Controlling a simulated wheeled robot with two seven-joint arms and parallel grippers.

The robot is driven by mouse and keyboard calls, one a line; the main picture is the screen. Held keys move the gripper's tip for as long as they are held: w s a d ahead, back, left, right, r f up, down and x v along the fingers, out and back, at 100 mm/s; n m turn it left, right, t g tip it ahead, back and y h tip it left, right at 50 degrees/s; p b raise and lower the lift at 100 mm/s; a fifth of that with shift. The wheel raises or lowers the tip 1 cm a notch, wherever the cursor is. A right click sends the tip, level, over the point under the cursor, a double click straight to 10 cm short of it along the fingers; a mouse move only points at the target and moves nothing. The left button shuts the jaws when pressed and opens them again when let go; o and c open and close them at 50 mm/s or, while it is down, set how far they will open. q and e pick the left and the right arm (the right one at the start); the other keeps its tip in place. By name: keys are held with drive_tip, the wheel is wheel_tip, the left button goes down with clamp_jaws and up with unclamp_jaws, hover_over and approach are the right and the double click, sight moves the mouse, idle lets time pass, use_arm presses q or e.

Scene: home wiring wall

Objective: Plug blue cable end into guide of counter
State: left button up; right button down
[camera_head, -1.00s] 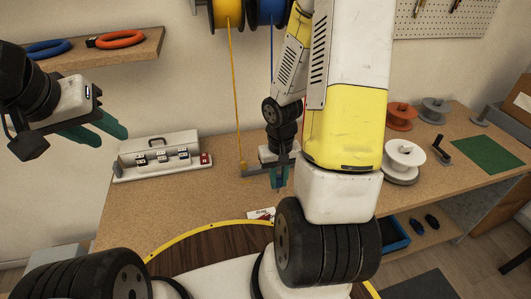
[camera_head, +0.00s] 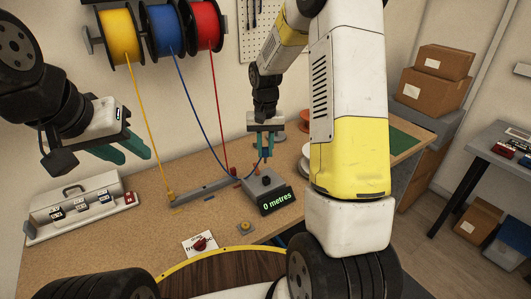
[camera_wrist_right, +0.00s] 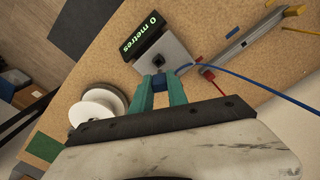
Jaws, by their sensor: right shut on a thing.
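The counter (camera_head: 262,184) is a grey box with a dark knob and a green "0 metres" display; it also shows in the right wrist view (camera_wrist_right: 176,56). My right gripper (camera_head: 264,150) is just above the counter's back edge. In the right wrist view, my right gripper (camera_wrist_right: 160,88) is shut on the blue cable end (camera_wrist_right: 159,82), close to the counter's side. I cannot tell whether the end touches the guide, which the fingers partly hide. The blue cable (camera_head: 196,113) hangs from its spool and curves to the gripper. My left gripper (camera_head: 122,153) is open and empty at the left.
Yellow (camera_head: 118,38), blue (camera_head: 163,30) and red (camera_head: 205,24) spools hang above the bench. The yellow and red cables run to a grey rail (camera_head: 203,190) beside the counter. A case (camera_head: 77,208) stands at left. A white spool (camera_wrist_right: 92,112) stands near the gripper.

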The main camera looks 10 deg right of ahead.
sight(266, 156)
drive_tip(key=shift+d+r, duration=0.1)
drive_tip(key=shift+d, duration=0.1)
drive_tip(key=shift+f, duration=2.9)
drive_tip(key=shift+f, duration=1.75)
drive_tip(key=c, duration=1.2)
unclamp_jaws()
drive_tip(key=shift+r, duration=3.9)
